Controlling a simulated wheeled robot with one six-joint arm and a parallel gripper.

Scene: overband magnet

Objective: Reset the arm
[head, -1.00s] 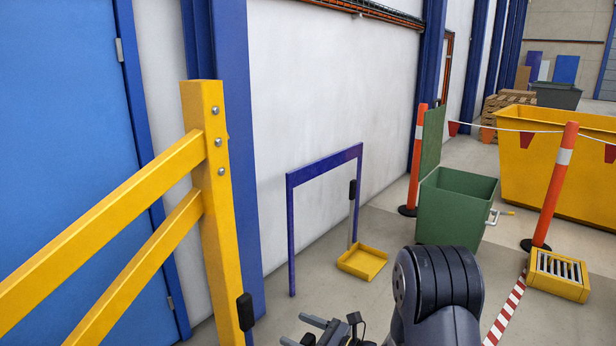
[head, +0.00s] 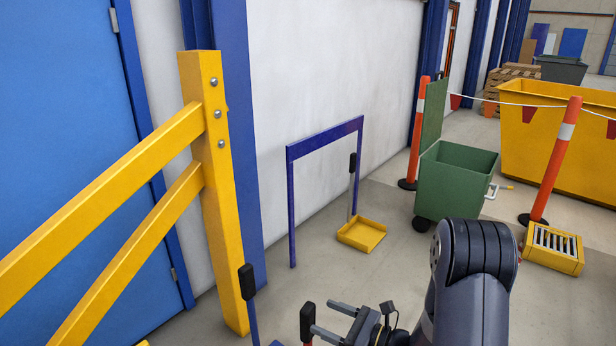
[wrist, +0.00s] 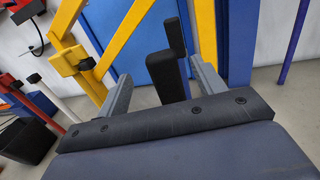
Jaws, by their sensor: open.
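My gripper (head: 325,318) is at the bottom middle of the head view, with its two grey fingers pointing left and apart. A black upright grip (head: 307,318) with a red part below it stands close to the fingertips. In the wrist view my gripper (wrist: 160,75) is open, with a black grip (wrist: 165,75) showing between the fingers. Whether that grip touches a finger or lies beyond them, I cannot tell. Another black grip (head: 248,282) on a blue pole stands farther left. My folded dark arm fills the lower right.
A yellow post (head: 210,130) with sloping rails stands at left before a blue door (head: 60,90). A blue frame (head: 325,138) and yellow tray (head: 360,238) stand by the wall. A green bin (head: 455,185), orange posts (head: 550,165) and a yellow skip (head: 590,160) are at right.

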